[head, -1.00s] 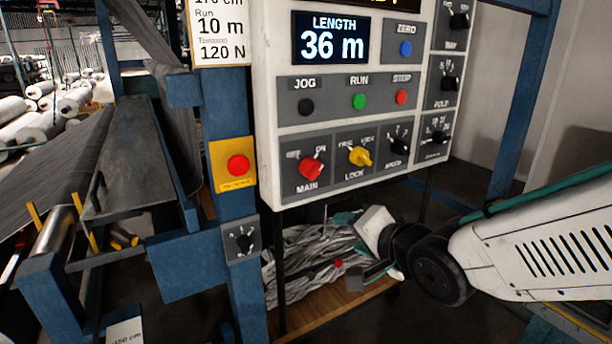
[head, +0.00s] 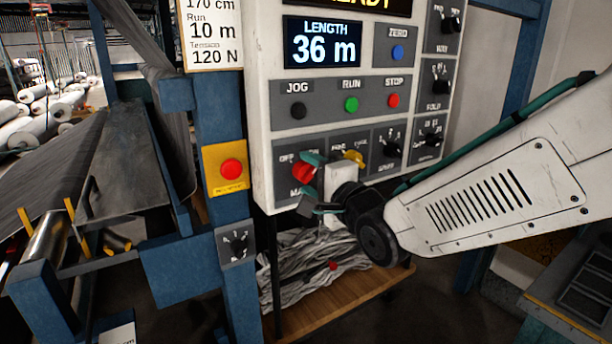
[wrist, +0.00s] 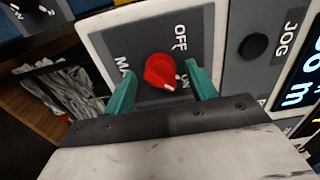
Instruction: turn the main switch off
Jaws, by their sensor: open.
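The red main switch knob (head: 304,173) sits at the lower left of the control panel, beside the MAIN label. In the wrist view the knob (wrist: 159,70) lies between the tips of my two teal fingers, with its pale mark turned toward ON. OFF is printed above it in that view. My gripper (head: 309,183) is open in front of the panel, one finger above and one below the knob in the head view. In the wrist view my gripper (wrist: 160,80) shows a gap on both sides of the knob. It partly hides the labels.
The yellow lock knob (head: 354,158) is close to the right of my gripper. The black JOG button (head: 299,111), green RUN button (head: 351,104) and red STOP button (head: 393,101) are above. A red button on a yellow plate (head: 232,170) is on the blue post at left.

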